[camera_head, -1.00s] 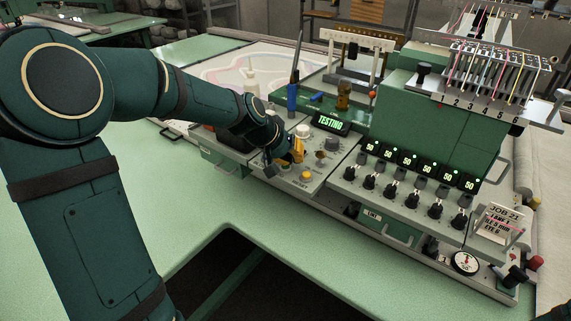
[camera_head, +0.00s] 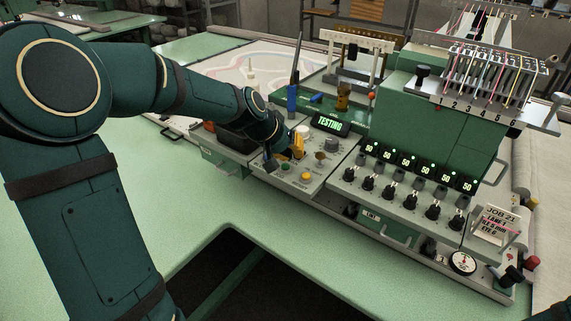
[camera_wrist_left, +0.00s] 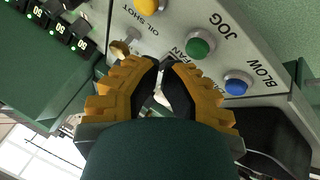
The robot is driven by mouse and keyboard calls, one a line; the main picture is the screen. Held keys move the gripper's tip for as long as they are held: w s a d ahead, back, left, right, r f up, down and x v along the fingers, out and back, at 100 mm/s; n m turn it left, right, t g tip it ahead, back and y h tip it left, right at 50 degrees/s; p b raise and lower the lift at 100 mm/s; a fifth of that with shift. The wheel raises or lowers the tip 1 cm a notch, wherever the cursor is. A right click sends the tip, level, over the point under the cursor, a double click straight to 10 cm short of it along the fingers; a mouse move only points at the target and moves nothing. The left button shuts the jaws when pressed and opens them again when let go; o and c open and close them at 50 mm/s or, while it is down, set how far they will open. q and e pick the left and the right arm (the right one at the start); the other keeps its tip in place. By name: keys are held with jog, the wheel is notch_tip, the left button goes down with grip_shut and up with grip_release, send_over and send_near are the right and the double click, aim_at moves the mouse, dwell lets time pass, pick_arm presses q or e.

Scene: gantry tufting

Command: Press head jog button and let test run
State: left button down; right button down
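The control panel (camera_head: 318,160) carries a lit display (camera_head: 330,123) that reads TESTING in green. In the left wrist view the green button (camera_wrist_left: 200,44) sits beside the word JOG, with a blue button (camera_wrist_left: 237,84) by BLOW and a yellow button (camera_wrist_left: 147,5) by OIL SHOT. My left gripper (camera_wrist_left: 163,64), with yellow fingers and dark pads, has its tips together and holds nothing visible. It is over the panel, beside the JOG button in that view and apart from it. In the head view the left gripper (camera_head: 298,147) partly hides the panel. My right gripper is not in view.
Several small displays (camera_head: 405,158) reading 50 stand above a row of black knobs (camera_head: 410,198). A job card (camera_head: 497,224) and a dial gauge (camera_head: 463,262) are at the right. The green table (camera_head: 225,222) is clear in front.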

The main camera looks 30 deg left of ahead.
pick_arm(q)
notch_tip(320, 180, up, 5)
jog(key=p, duration=0.3)
dwell(0.4)
dwell(0.5)
